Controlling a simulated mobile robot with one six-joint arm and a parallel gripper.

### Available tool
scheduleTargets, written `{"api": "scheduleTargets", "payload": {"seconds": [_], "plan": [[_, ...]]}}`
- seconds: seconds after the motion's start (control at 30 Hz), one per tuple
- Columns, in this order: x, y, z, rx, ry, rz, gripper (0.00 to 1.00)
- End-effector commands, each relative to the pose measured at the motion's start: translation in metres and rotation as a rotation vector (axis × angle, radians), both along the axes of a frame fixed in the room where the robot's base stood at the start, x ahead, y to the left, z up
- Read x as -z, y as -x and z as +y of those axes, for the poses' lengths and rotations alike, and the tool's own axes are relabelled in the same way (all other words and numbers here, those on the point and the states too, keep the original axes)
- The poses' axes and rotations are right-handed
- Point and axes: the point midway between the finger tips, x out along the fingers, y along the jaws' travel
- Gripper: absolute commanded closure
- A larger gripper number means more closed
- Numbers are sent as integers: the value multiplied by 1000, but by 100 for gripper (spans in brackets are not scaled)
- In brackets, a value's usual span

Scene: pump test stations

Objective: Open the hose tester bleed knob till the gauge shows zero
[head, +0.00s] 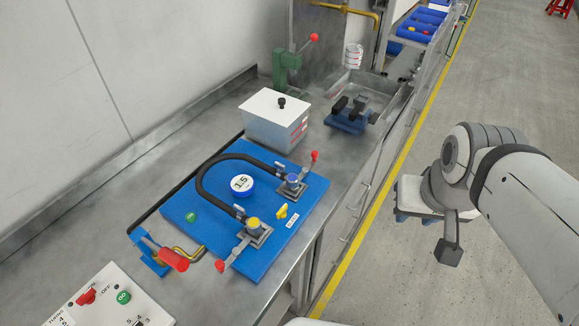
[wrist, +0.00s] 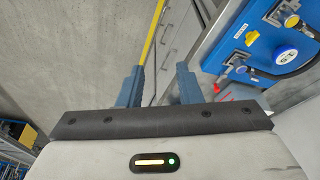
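The hose tester is a blue board (head: 215,238) on the bench, with a black hose (head: 204,172) arched between two clamps. Its round gauge (head: 241,184) has a blue rim and reads what looks like 1.5. A small yellow knob (head: 281,211) sits near the board's right edge beside a white label; a green round part (head: 190,216) is at the left. I cannot read which is marked bleed. In the wrist view the gauge (wrist: 286,56) and yellow knob (wrist: 251,38) show at upper right. My gripper (wrist: 158,88) is open and empty, over the floor right of the bench.
A red-handled clamp lever (head: 314,156) and another (head: 220,266) stick up at the board's right side. A red-handled pump (head: 172,259) stands at its front left. A white box (head: 276,119) stands behind.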

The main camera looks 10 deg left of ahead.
Motion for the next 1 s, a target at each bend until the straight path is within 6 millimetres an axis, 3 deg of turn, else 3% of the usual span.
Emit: {"api": "scheduleTargets", "payload": {"seconds": [0.2,0.37,0.57,0.7,0.9,1.0], "plan": [[1,-4,3,3,-4,6,68],[9,-30,18,44,-32,45,68],[39,-87,80,138,-78,136,68],[73,-119,138,217,-89,199,68],[128,-142,217,321,-79,266,68],[150,-145,245,360,-71,284,68]]}}
